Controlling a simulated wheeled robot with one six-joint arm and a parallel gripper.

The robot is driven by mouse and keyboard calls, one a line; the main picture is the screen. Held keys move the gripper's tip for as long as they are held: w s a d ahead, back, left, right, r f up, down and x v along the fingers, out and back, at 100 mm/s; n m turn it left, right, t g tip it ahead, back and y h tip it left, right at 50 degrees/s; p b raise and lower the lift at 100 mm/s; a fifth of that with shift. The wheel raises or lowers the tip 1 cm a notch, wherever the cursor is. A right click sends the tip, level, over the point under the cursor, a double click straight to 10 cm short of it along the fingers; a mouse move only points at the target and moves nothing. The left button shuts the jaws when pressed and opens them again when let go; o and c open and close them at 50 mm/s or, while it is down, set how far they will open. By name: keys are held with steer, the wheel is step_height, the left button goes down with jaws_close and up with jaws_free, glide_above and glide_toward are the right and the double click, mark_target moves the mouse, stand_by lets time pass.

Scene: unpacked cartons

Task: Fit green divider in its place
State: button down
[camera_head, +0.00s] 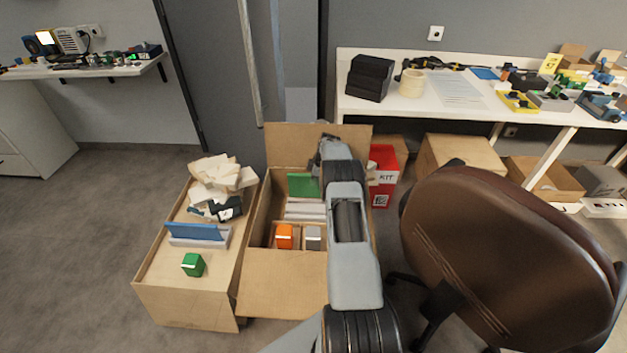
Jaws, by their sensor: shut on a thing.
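The green divider (303,186) stands upright at the back of the open carton (256,218), behind a stack of white slabs. Its right end is hidden behind my arm. My gripper (321,168) is over the back of the carton at the divider's right side, shut on the divider. Its fingertips are mostly hidden by my own wrist. I cannot tell whether the divider's lower edge sits in a slot.
An orange box (284,236) and a grey box (312,238) sit in the carton's front cells. A closed carton (160,275) at left carries a blue divider (195,231), a green box (193,264) and crumpled paper (220,180). A red KIT bin (383,170) and brown chair (510,250) stand at right.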

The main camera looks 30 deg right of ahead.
mark_target(316, 189)
steer(key=shift+f, duration=0.15)
steer(key=shift+f+b, duration=0.3)
steer(key=shift+f, duration=0.5)
steer(key=shift+r, duration=0.1)
steer(key=shift+s+d+b, duration=0.1)
steer(key=shift+d+b, duration=0.05)
steer(key=shift+b, duration=0.2)
steer(key=shift+f+b, duration=0.35)
steer(key=shift+f+b, duration=2)
steer(key=c, duration=1)
jaws_free()
steer(key=shift+r, duration=0.15)
steer(key=p+v, duration=0.2)
steer(key=v, duration=1.1)
steer(key=shift+s+d+r+p, duration=0.1)
steer(key=shift+s+r+p, duration=0.05)
steer(key=shift+r+p, duration=0.15)
